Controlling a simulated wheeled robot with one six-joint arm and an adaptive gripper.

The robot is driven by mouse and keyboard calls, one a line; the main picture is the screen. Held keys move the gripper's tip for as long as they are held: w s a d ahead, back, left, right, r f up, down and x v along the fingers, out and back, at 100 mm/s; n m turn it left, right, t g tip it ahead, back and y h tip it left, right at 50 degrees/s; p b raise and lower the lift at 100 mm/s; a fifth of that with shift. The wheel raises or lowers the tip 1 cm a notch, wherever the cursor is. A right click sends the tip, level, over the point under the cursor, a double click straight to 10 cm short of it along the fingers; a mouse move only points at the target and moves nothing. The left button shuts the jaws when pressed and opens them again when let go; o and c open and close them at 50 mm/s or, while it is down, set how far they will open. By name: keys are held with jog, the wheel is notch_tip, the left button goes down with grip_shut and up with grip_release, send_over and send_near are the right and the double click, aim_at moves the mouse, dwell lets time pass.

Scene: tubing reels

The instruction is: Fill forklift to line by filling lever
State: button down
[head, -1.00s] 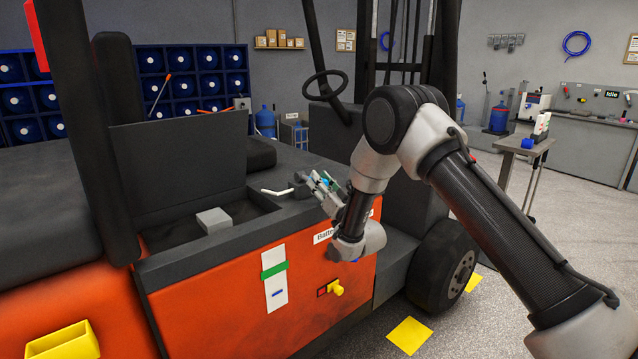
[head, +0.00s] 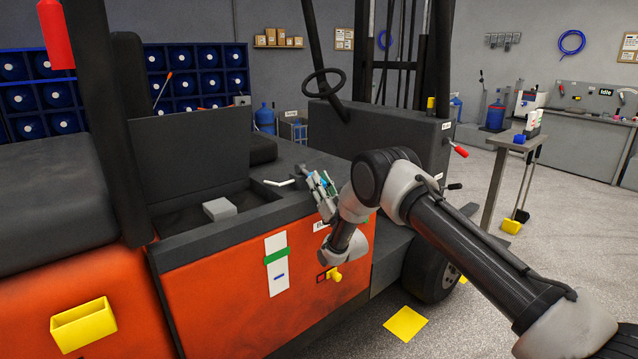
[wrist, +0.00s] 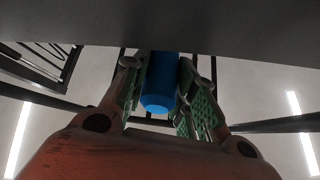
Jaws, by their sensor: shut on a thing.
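The orange and black forklift (head: 230,275) stands in front of me with its rear lid raised. A white gauge strip (head: 275,245) on its side has a green band (head: 276,256) and a small blue mark (head: 279,277) below it. A yellow knob (head: 334,273) sits right of the strip. A white bent lever (head: 280,183) lies on the top edge, left of my gripper. My gripper (head: 318,184) is above the orange side. In the wrist view its green-padded fingers (wrist: 164,98) are shut on a blue cylinder (wrist: 160,86). I cannot tell what the cylinder belongs to.
A grey block (head: 219,209) is in the open compartment. A yellow bin (head: 82,325) hangs on the left side. A red-handled lever (head: 459,150) sticks out at the forklift's right.

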jog(key=c, duration=1.1)
grip_release()
jog(key=shift+c, duration=0.2)
jog(key=v, duration=0.7)
jog(key=shift+f, duration=0.25)
jog(key=shift+s+d, duration=0.15)
dwell(5.2)
